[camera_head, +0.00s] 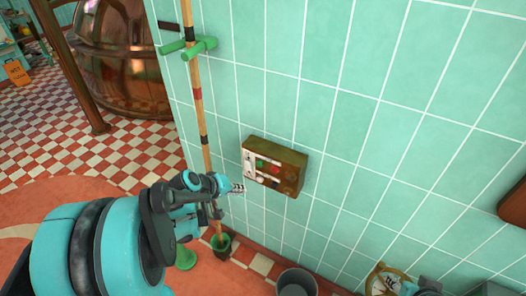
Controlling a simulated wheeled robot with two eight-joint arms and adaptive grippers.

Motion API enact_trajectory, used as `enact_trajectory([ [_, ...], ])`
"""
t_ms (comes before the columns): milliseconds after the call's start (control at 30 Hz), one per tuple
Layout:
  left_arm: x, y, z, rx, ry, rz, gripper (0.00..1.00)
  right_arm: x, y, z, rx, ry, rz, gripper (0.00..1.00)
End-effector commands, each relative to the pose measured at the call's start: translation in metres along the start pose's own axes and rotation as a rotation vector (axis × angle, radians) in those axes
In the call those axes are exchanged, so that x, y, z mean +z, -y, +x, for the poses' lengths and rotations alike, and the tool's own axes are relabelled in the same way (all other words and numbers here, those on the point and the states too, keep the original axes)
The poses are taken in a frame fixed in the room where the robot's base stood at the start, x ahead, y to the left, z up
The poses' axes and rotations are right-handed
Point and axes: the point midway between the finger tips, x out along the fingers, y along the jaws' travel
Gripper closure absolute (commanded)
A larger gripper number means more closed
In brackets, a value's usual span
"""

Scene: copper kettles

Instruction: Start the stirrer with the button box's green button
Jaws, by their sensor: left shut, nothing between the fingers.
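The brown button box (290,158) is fixed to the tiled wall in the middle of the head view. Its face has a pale strip at the left and a dark panel with small coloured buttons, some of them red.
A wooden pole (198,105) with green pegs (200,47) stands along the wall, left of the box, close to my left gripper. A copper kettle (125,55) stands back left.

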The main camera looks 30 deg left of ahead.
Motion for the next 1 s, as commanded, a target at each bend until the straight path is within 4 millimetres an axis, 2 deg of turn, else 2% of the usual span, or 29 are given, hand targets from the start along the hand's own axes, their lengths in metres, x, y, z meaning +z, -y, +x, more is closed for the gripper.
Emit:
enact_trajectory([
  [567,-0.006,0.001,0.003,0.009,-0.004,-0.015,1.00,0.000,0.000,0.000,0.000,0.000,0.000,0.60],
  [1000,-0.035,-0.027,0.042,0.009,-0.004,-0.014,1.00,0.002,0.000,0.003,0.000,0.000,0.000,0.60],
])
